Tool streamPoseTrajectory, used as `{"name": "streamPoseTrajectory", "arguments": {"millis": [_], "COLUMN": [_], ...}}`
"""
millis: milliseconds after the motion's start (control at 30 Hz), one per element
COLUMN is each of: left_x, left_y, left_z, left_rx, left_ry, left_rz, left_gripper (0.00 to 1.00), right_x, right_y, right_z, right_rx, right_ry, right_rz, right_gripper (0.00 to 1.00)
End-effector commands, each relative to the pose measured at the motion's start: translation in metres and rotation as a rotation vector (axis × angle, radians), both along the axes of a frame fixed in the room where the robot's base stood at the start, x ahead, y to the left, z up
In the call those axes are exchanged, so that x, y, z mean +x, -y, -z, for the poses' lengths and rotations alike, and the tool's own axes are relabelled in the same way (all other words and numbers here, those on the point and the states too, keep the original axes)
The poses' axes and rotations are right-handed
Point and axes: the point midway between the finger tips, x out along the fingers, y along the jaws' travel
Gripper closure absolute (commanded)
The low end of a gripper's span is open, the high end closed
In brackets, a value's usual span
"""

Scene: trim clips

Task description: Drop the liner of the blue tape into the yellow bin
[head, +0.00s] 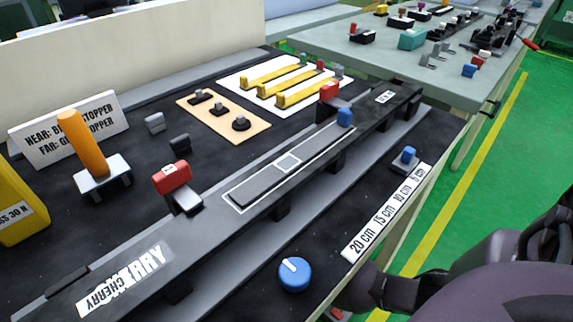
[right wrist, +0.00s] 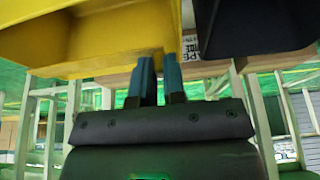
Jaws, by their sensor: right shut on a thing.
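A yellow bin (right wrist: 100,35) fills the upper left of the right wrist view, its open underside edge and wall close above my fingers. My right gripper (right wrist: 160,80) points up at it, its two fingertips close together at the bin's lower right edge. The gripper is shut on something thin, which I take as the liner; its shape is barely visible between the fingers. In the head view only my right arm shows at the lower right, and its gripper is out of frame. My left gripper is in neither view. I cannot make out the blue tape itself.
A dark bin (right wrist: 255,25) stands right of the yellow one. In the head view, a long dark trim (head: 215,225) lies across the black table, with a red clip (head: 172,178) and a blue knob (head: 295,274) nearby. Green floor (head: 500,170) is clear at right.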

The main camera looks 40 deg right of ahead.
Motion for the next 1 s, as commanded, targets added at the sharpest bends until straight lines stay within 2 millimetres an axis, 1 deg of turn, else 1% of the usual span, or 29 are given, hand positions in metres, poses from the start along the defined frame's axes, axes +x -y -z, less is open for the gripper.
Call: {"name": "streamPoseTrajectory", "arguments": {"millis": [233, 267, 400, 433, 667, 767, 867, 1000], "left_x": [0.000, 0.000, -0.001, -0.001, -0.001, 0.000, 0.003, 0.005], "left_y": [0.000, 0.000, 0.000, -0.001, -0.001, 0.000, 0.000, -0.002], "left_z": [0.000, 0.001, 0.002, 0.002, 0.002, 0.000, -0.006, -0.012], "left_rx": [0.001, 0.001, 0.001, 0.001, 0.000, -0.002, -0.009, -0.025], "left_ry": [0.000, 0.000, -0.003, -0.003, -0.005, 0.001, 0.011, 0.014], "left_rz": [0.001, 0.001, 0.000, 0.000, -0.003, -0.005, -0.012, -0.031], "left_gripper": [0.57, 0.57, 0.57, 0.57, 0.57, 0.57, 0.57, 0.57], "right_x": [0.001, 0.001, 0.000, 0.000, 0.000, 0.000, -0.001, -0.006], "right_y": [0.000, 0.000, 0.000, 0.000, 0.000, 0.000, 0.000, 0.001], "right_z": [0.000, 0.000, 0.000, 0.000, 0.000, -0.004, -0.014, -0.039], "right_rx": [0.000, 0.000, 0.000, 0.000, 0.000, 0.000, 0.001, 0.000], "right_ry": [0.002, 0.002, 0.001, 0.001, 0.001, 0.003, 0.008, 0.015], "right_rz": [0.000, 0.000, 0.000, 0.000, 0.000, 0.000, 0.000, 0.000], "right_gripper": [1.00, 0.84, 0.63, 0.59, 0.59, 0.59, 0.59, 0.59]}}
